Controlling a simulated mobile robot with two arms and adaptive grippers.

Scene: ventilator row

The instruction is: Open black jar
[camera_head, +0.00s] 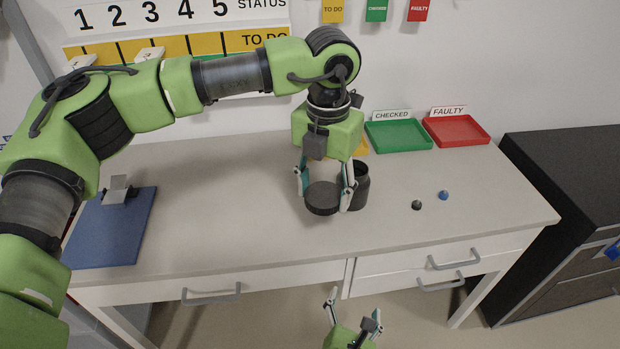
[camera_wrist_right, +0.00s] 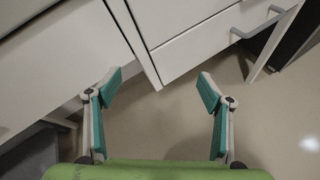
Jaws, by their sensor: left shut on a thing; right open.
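My left gripper (camera_head: 325,190) is shut on a round black lid (camera_head: 322,200), held between its two fingers over the table. The black jar (camera_head: 361,187) stands upright on the table just right of the lid, partly hidden by the gripper's right finger. The jar's top looks open, and the lid is off to its left. I cannot tell whether the lid touches the table. My right gripper (camera_head: 355,306) is open and empty in front of the table, below its top. It also shows in the right wrist view (camera_wrist_right: 160,82), facing the drawer fronts.
A green tray (camera_head: 398,135) and a red tray (camera_head: 458,131) stand at the back, with a yellow one partly hidden behind my left gripper. A small black knob (camera_head: 416,205) and a blue one (camera_head: 443,195) lie right of the jar. A blue board (camera_head: 112,235) lies left.

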